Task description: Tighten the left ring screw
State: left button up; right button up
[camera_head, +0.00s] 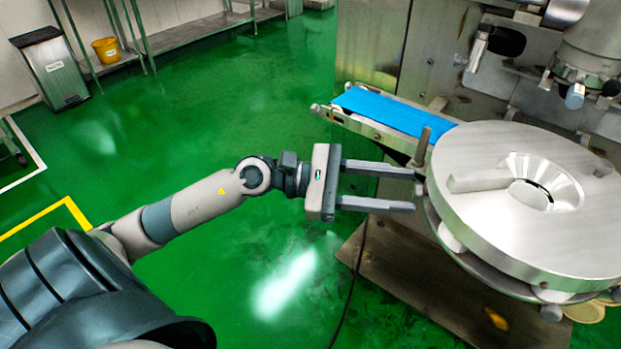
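The encrusting machine's large round metal ring (480,225) is at the right, with a central hole and a flat bar on top. An upright grey pin (421,148), which looks like the left ring screw, stands at the ring's left edge. My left gripper (414,190) comes in from the left with its two fingers apart and nothing between them. Its fingertips are close to the ring's left edge, just below the pin in the picture. I cannot tell whether they touch anything. My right gripper is not in view.
A blue conveyor belt (395,110) runs behind the ring's left side. The machine's steel body (375,45) stands behind it. A small knob (602,168) is at the ring's right edge. A grey bin (52,68) and a yellow bucket (106,50) are far left. Green floor lies open between.

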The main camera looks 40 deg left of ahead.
pick_arm(q)
jog(key=b+v, duration=0.4)
jog(key=v, duration=1.2)
jog(key=shift+a, duration=0.3)
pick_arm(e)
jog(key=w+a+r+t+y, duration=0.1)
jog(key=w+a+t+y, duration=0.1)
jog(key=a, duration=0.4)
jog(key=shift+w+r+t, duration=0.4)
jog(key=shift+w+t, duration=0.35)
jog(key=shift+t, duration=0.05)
pick_arm(q)
jog(key=shift+s+f, duration=0.1)
jog(key=shift+s, duration=0.05)
jog(key=shift+d, duration=0.1)
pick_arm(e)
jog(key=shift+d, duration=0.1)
